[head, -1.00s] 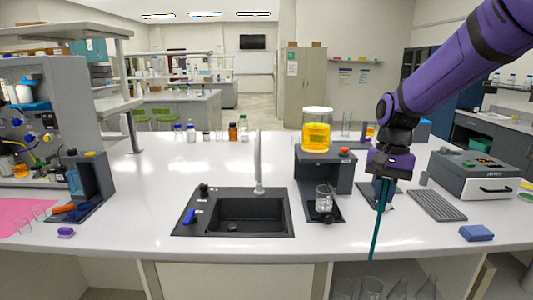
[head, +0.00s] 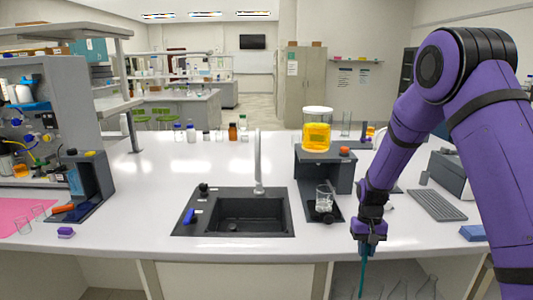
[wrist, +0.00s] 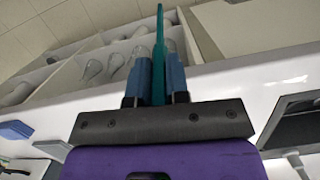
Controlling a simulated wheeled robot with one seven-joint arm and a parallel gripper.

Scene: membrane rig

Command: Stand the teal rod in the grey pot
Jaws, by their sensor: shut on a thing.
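My gripper (head: 366,243) is shut on the teal rod (head: 362,277), just in front of the bench's front edge in the head view. The rod hangs down nearly upright below the jaws, over the open shelf with glassware. In the wrist view the rod (wrist: 159,50) runs between the two blue fingers of my gripper (wrist: 157,75) and points away from them.
A blue box (head: 472,233) lies at the right. Glassware (wrist: 92,70) stands on the shelf below. Clear bench lies left of the sink.

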